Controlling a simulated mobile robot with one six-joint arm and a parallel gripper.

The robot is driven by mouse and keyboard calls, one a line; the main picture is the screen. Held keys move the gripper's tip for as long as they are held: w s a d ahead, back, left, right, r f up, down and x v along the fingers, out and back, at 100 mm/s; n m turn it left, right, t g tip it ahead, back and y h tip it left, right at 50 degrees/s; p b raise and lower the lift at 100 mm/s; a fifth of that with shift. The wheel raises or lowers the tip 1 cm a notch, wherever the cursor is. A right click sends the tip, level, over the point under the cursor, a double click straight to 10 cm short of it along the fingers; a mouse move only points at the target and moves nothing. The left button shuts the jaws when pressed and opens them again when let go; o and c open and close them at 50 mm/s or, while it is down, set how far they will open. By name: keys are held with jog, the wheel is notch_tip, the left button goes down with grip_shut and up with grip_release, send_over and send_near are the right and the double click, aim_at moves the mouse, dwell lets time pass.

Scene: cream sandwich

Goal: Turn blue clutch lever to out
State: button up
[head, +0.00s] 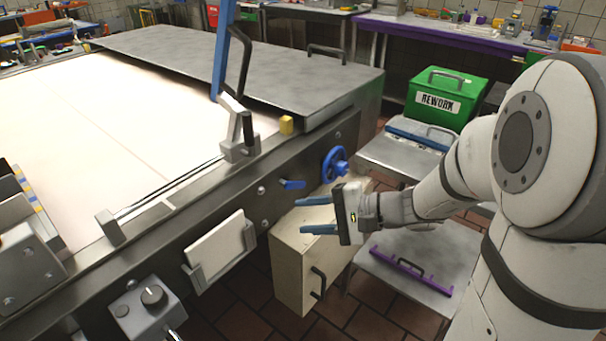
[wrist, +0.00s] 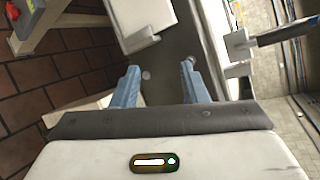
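The blue clutch lever (head: 292,184) is a small blue handle on the side panel of the steel machine, lying roughly sideways in the head view. My gripper (head: 299,215) is open and empty, its two blue fingers pointing left toward the panel, just below the lever in the picture and apart from it. In the wrist view my gripper (wrist: 161,82) has its fingers spread, with the grey panel beyond them. A bit of blue shows at the right fingertip there; I cannot tell whether it is the lever.
A blue handwheel (head: 335,164) is on the panel, right of the lever. A white plate in a holder (head: 218,250) is to the left. A cream cabinet (head: 297,262) stands below my gripper. A bracket with a black handle (head: 240,140) is above on the machine edge.

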aim_at(302, 185)
jog(key=w+d+f+m+t+b, duration=0.1)
jog(key=w+m+t, duration=0.1)
jog(key=w, duration=0.1)
jog(key=w+d+f+m+t+b, duration=0.1)
jog(key=w+f+m+t, duration=0.1)
jog(key=w+t, duration=0.1)
jog(key=w+d+f+m+t+b, duration=0.2)
jog(key=w, duration=0.2)
jog(key=shift+w+d+f+t, duration=0.1)
jog(key=shift+w+f+t, duration=0.2)
jog(key=shift+w, duration=0.1)
jog(key=x, duration=0.7)
jog(key=shift+s+r, duration=0.1)
jog(key=shift+r, duration=0.1)
jog(key=shift+c, duration=0.2)
grip_shut()
